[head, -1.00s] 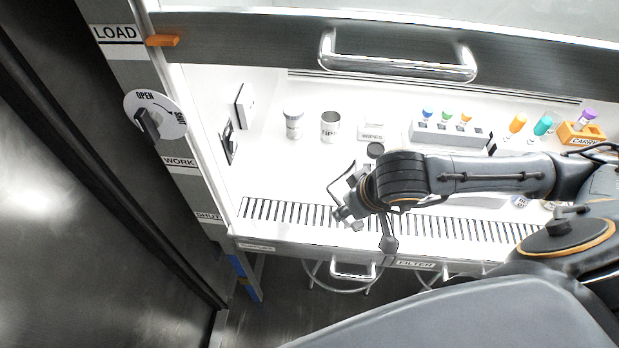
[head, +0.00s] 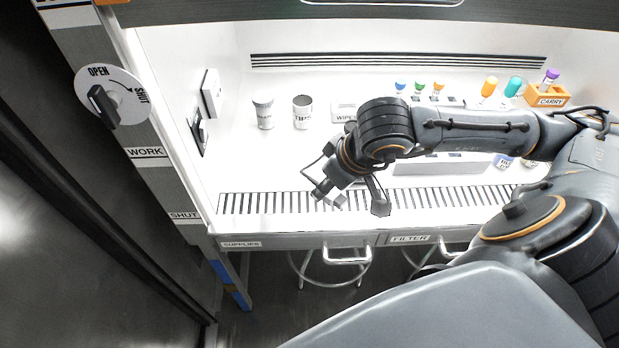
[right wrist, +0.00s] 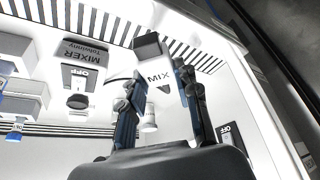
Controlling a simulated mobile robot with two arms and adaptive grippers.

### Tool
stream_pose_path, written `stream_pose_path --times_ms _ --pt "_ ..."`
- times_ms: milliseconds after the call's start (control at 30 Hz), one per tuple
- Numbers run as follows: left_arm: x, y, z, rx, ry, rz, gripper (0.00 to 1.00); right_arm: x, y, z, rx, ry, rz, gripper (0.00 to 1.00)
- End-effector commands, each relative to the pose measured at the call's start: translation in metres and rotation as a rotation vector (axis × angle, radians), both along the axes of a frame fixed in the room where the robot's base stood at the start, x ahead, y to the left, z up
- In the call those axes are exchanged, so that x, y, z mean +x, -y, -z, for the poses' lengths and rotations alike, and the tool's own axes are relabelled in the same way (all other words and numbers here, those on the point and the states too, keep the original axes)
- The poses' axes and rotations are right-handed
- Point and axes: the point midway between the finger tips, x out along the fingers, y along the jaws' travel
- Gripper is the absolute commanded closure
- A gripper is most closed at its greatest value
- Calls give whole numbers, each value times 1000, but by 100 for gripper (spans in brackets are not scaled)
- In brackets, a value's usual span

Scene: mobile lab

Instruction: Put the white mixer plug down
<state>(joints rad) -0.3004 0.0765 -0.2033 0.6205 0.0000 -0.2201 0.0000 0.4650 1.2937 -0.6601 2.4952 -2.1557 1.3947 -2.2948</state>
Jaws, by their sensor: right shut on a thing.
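The white mixer plug (right wrist: 158,82), marked MIX, is between the two fingers of my right gripper (right wrist: 160,88) in the right wrist view. The gripper is shut on it. A dark block-like piece (right wrist: 147,45) shows at the plug's far end. In the head view my right gripper (head: 348,198) hangs over the front slotted strip of the white bench, and I cannot make out the plug there. The grey mixer (right wrist: 88,52), labelled MIXER, is left of the plug in the right wrist view. My left gripper is not in view.
A tips cup (head: 302,113) and another cup (head: 264,114) stand at the bench's back left. A tube rack (head: 450,101) and an orange carry rack (head: 547,97) stand behind my arm. The left wall carries a switch (head: 199,130). Bench between cups and slotted strip is clear.

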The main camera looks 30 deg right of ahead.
Motion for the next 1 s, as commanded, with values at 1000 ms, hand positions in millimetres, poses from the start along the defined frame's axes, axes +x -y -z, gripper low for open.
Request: stream_pose_path --times_ms 1000 --pt "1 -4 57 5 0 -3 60 92 19 105 -1 -6 -9 100"
